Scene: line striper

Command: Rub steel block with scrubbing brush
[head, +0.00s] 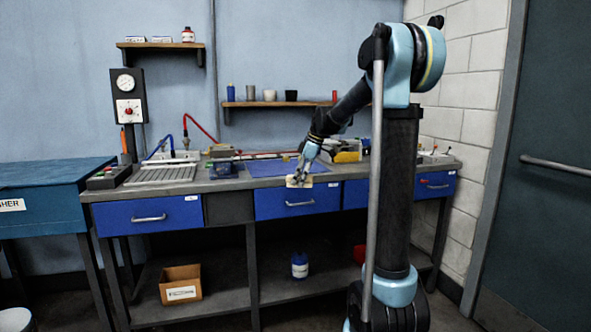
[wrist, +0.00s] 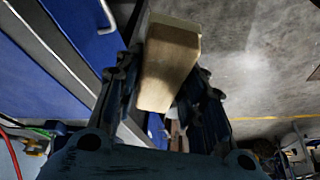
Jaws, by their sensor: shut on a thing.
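My gripper (head: 302,170) is at the front edge of the workbench, over the middle blue drawer. It is shut on a wooden block-like thing with a pale edge, which looks like the scrubbing brush (head: 299,182). In the wrist view the brush (wrist: 170,65) sits between the two fingers (wrist: 160,100); its bristles cannot be made out. A blue mat (head: 262,168) lies on the bench behind my gripper. I cannot pick out the steel block for sure among the small things on the bench.
The workbench (head: 225,184) holds a ribbed tray (head: 163,174), a dark blue box (head: 223,170) and a yellow-black case (head: 347,151). Blue drawers front it. A cardboard box (head: 181,285) and a bottle (head: 299,266) stand on the lower shelf. The wall shelf (head: 275,104) hangs above.

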